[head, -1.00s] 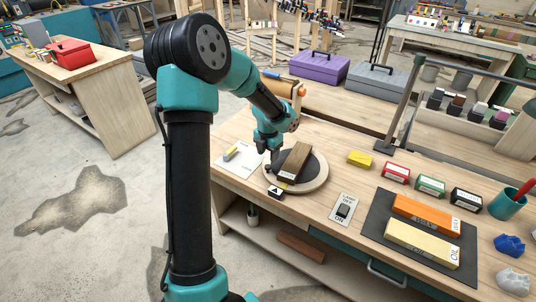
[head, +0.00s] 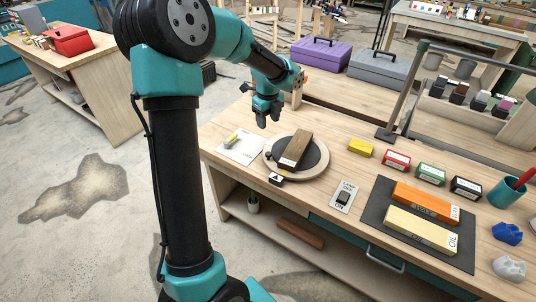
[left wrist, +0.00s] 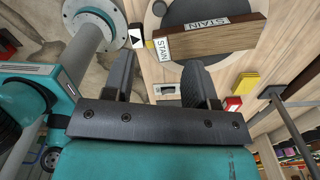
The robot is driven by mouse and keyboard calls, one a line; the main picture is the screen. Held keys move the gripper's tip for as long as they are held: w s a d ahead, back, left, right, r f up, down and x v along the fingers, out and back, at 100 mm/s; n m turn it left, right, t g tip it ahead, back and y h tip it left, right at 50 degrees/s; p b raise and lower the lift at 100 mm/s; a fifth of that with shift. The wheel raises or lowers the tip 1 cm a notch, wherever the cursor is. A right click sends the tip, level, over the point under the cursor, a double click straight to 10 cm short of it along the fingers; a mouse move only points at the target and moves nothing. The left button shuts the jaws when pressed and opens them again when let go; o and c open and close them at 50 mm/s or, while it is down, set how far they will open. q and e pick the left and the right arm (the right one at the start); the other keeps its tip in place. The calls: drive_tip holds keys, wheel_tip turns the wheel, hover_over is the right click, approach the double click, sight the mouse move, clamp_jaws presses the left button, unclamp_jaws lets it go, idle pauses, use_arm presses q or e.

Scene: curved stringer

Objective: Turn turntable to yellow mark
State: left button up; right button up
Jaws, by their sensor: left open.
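The round turntable (head: 323,166) has a pale wooden rim and a dark top. It stands near the left end of the bench. A brown wooden block (head: 297,147) with white labels lies across it; the left wrist view shows "STAIN" on the block (left wrist: 215,41). A black-and-white arrow marker (head: 277,178) sits at the rim's near side. In the left wrist view a small yellow patch (left wrist: 150,44) shows between the arrow marker (left wrist: 137,36) and the block. My left gripper (head: 268,117) is open and empty, raised beyond the turntable. My right gripper is out of view.
A white card (head: 241,150) with a yellow piece lies left of the turntable. A switch plate (head: 344,197), a yellow block (head: 360,148) and several labelled boxes lie to the right. A dark mat (head: 383,191) holds an orange and a cream block.

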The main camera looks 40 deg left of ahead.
sight(268, 152)
use_arm(q)
drive_tip(key=shift+r+n, duration=0.45)
drive_tip(key=shift+n, duration=0.35)
drive_tip(key=shift+f, duration=0.15)
wheel_tip(268, 152, down, 17)
drive_tip(key=shift+f, duration=0.1)
drive_tip(key=shift+c, duration=0.3)
clamp_jaws()
idle(0.4)
